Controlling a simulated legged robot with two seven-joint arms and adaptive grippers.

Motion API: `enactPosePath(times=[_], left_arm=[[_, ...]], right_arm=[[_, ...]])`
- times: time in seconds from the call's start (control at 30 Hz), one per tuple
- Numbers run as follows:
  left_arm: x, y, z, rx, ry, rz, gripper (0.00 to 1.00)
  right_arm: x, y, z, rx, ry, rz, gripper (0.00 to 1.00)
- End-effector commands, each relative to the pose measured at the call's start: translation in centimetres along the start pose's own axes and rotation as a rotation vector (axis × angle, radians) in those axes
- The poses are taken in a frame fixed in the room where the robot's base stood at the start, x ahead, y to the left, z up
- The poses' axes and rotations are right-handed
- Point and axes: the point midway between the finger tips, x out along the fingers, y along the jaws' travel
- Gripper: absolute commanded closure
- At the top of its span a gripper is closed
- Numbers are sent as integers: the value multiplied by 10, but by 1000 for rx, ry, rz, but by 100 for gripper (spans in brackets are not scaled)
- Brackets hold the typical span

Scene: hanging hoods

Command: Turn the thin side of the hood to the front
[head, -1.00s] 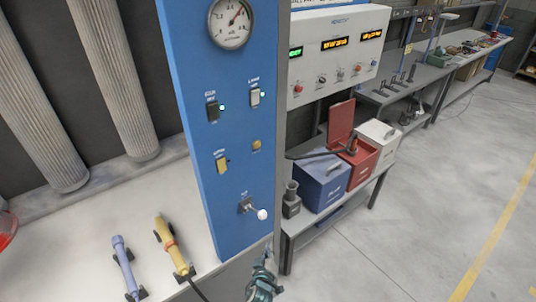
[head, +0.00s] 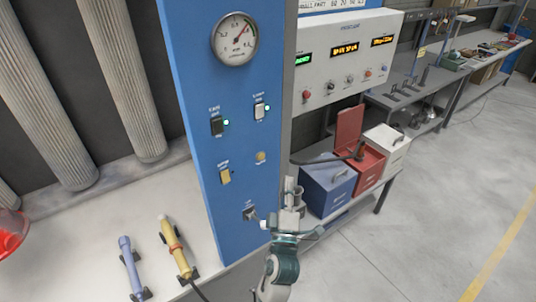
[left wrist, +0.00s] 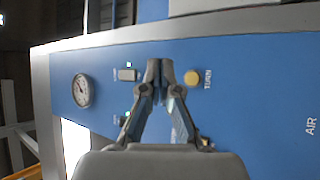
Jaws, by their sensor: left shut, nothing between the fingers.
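A red curved object (head: 10,232), possibly part of the hood, shows at the left edge of the head view; most of it is cut off, and I cannot tell its thin side. The blue control panel (head: 215,110) carries a round yellow button (head: 261,157). In the left wrist view this yellow button (left wrist: 191,78) has the word TURN beside it. My left gripper (head: 289,188) is in front of the panel's lower right edge, below and right of the button in the head view. Its fingers (left wrist: 160,68) are together and empty. My right gripper is not in view.
Blue (head: 326,186) and red (head: 372,166) boxes stand on a bench at right. Floor beyond is open.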

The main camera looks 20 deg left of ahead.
Motion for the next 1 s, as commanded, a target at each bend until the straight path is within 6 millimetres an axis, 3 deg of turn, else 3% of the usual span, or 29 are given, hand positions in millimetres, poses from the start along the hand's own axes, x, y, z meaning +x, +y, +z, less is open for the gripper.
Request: enactPosePath(times=[0.47, 0.9, 1.0], left_arm=[[5, -1, -2, 1, 0, 2, 100], [46, -28, -33, 3, 1, 2, 100], [52, -37, -36, 0, 0, 1, 100]], right_arm=[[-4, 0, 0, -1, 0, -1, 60], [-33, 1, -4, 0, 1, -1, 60], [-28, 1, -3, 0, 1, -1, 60]])
